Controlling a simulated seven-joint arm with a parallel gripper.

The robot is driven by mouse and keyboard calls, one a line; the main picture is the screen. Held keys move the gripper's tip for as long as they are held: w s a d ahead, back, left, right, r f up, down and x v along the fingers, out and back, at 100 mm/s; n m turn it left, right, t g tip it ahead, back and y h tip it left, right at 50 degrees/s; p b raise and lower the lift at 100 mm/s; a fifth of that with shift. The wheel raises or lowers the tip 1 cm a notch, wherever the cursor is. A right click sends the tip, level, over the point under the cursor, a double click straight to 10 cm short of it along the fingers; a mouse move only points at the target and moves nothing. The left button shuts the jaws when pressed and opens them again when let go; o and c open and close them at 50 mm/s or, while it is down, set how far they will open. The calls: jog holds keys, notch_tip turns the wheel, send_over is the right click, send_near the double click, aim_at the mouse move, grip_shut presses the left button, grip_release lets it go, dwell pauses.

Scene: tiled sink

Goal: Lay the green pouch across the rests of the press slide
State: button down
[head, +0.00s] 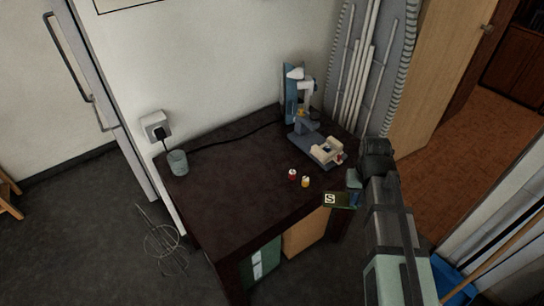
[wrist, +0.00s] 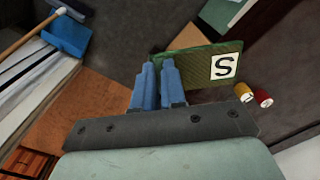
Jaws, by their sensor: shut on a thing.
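The green pouch (head: 337,200) has a white label with a black S. My gripper (head: 355,192) is shut on one end of it and holds it out flat near the table's right front edge. In the wrist view the blue fingers (wrist: 159,80) close on the near end of the pouch (wrist: 198,62), and its labelled end points right. The press (head: 301,95) stands at the table's back right corner. Its cream slide (head: 325,148) is on the grey base, behind the pouch and apart from it. The rests are too small to make out clearly.
A red spool (head: 292,174) and a yellow spool (head: 305,182) stand on the dark table (head: 225,205) between pouch and press. A glass (head: 177,162) stands at the left edge, below a socket with a black cable running to the press. The table's middle is clear.

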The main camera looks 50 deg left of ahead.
jog(key=s+a+r+m, duration=0.1)
jog(key=s+a, duration=0.2)
jog(key=a, duration=0.7)
jog(key=s+a+r, duration=0.1)
jog(key=s+a, duration=0.3)
jog(key=a, duration=0.5)
jog(key=s+a+r+m, duration=0.1)
jog(key=s+a+r, duration=0.15)
jog(key=a, duration=0.75)
jog(key=shift+s+d+f+m, duration=0.1)
jog(key=shift+f+m, duration=1.1)
jog(key=shift+f, duration=0.6)
jog(key=shift+a+f+m, duration=0.1)
jog(key=shift+f+m, duration=1.1)
jog(key=shift+f, duration=0.55)
jog(key=shift+s+d+f+m, duration=0.1)
jog(key=shift+f+m, duration=1.1)
jog(key=shift+f, duration=0.6)
jog(key=shift+f, duration=0.15)
jog(key=c, duration=1.2)
grip_release()
